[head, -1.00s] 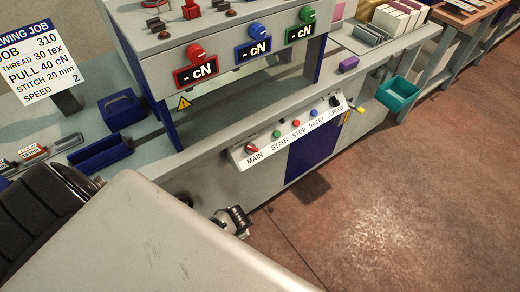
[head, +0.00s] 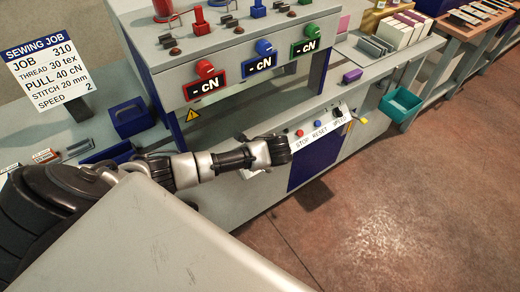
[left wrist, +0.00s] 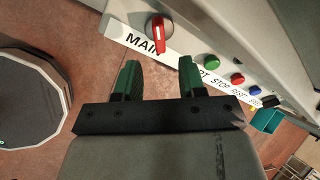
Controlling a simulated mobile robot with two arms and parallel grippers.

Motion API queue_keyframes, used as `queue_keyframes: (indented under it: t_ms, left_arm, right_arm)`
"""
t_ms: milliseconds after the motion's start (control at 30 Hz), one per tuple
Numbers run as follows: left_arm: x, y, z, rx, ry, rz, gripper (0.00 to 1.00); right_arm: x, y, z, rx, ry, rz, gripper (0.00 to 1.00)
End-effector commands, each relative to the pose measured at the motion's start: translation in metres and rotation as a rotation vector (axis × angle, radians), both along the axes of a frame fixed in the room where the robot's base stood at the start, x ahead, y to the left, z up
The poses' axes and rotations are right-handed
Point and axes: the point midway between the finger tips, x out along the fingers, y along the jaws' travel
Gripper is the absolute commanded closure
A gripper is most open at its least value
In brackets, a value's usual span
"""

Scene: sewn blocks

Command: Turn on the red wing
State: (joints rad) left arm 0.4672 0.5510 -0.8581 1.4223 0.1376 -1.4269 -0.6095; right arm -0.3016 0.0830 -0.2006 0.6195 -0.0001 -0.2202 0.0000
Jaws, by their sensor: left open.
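The red wing (left wrist: 157,32) is a red bar on a round grey knob beside the word MAIN on the white control strip (left wrist: 182,62). It shows in the left wrist view, at the top, just beyond the fingertips. In the head view my left arm hides it. My left gripper (left wrist: 160,75) is open and empty, its two green-faced fingers apart, with a gap between them and the wing. In the head view my left gripper (head: 278,150) is in front of the strip, covering its left part. My right gripper is not in view.
Green (left wrist: 211,62), red (left wrist: 238,79) and blue (left wrist: 255,91) buttons sit along the strip past MAIN. A black speed knob (head: 337,112) and a yellow part (head: 361,119) are at its right end. A teal bin (head: 401,104) hangs farther right. The floor in front is clear.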

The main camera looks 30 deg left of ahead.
Motion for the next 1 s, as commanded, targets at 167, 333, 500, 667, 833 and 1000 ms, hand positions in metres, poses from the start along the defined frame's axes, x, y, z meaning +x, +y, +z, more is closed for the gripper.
queue_keyframes:
  t_ms: [167,333,500,667,833,1000]
  left_arm:
    - [0.01,0.014,-0.027,0.001,0.0,0.002,0.6]
    - [0.015,0.022,-0.042,-0.001,-0.001,0.002,0.6]
    - [0.017,0.025,-0.047,-0.001,-0.001,0.0,0.6]
    - [0.017,0.025,-0.047,-0.002,-0.002,0.0,0.6]
    - [0.017,0.025,-0.047,-0.001,-0.002,0.001,0.75]
    - [0.017,0.025,-0.047,-0.001,-0.002,0.001,1.0]
  right_arm:
    - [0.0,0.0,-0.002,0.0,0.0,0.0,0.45]
    - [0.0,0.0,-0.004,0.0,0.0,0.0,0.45]
    - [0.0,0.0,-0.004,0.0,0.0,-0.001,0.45]
    - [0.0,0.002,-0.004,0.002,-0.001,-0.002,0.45]
    - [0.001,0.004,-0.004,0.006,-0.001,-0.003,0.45]
    - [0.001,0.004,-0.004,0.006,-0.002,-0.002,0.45]
